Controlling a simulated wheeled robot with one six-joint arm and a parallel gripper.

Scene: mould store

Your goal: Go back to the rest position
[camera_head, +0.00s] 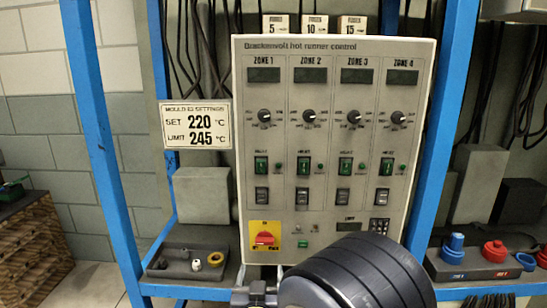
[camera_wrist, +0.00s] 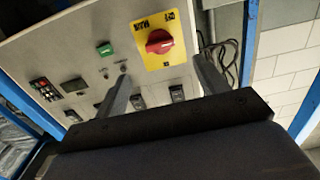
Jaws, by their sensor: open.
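My gripper (camera_wrist: 160,67) is open and empty in the wrist view, its two grey fingers apart in front of the lower part of the control panel (camera_wrist: 40,50). The red rotary switch (camera_wrist: 159,41) on its yellow plate lies beyond the fingertips, with a green button (camera_wrist: 104,49) to its left. I cannot tell the gap to the panel. In the head view the hot runner control panel (camera_head: 335,215) stands upright, with the red switch (camera_head: 265,239) at its lower left. My dark arm covers the panel's bottom right; the fingers cannot be made out there.
Blue rack posts (camera_head: 105,150) flank the panel. A grey tray (camera_head: 180,271) with small parts sits at lower left, and another tray (camera_head: 470,272) with blue and red caps at lower right. A settings sign (camera_head: 196,125) hangs left of the panel. Cables hang behind.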

